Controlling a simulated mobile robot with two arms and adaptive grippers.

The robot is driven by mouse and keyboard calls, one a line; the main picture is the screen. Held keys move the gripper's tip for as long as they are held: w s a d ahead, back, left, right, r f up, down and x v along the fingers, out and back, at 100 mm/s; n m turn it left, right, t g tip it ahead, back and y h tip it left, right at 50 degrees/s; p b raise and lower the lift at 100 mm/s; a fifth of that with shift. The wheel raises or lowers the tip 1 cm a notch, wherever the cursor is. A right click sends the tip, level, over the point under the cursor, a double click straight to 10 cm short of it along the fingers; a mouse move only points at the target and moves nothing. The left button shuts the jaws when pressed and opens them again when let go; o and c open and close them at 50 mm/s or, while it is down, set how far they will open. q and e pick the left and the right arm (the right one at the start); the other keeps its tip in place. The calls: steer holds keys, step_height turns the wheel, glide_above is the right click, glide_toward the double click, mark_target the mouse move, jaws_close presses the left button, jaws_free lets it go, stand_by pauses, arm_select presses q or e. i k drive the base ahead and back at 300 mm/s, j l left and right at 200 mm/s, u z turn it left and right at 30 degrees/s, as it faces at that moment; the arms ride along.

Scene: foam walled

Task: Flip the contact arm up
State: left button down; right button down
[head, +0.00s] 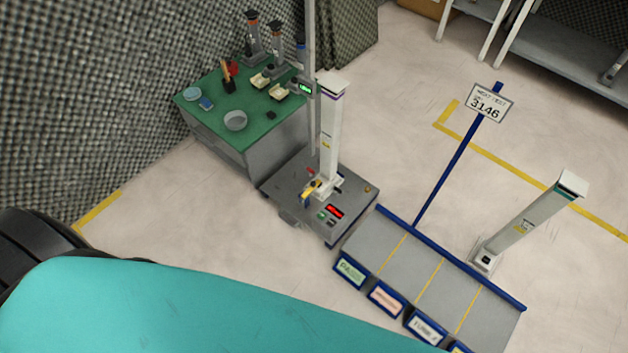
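A grey test stand (292,200) with a red-lit display (334,212) stands on the floor near the middle of the head view. A tall white post-like unit (330,130) stands upright on it. At the foot of this unit is a small yellow and dark piece (307,193), possibly the contact arm. It is too small to tell whether it is up or down. A red knob-like part (310,171) is beside it. Neither of my grippers is in view.
A green-topped bench (250,95) with dishes and dark bottle-like items is behind left. A grey sorting tray (430,275) with labelled bins lies to the right, with a signpost (448,175) and another white unit (525,222). Shelving (570,55) is at back right. Open floor lies between.

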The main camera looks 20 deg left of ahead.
mark_target(313, 184)
steer(key=i+j, duration=0.15)
steer(key=j, duration=0.2)
steer(key=i+j, duration=0.15)
steer(key=j, duration=0.25)
steer(key=i+j, duration=0.2)
steer(key=j, duration=0.15)
steer(key=i+j+z, duration=0.1)
steer(key=j, duration=0.3)
steer(key=i+j, duration=0.2)
steer(key=j, duration=0.2)
steer(key=i+j, duration=0.15)
steer(key=j, duration=0.2)
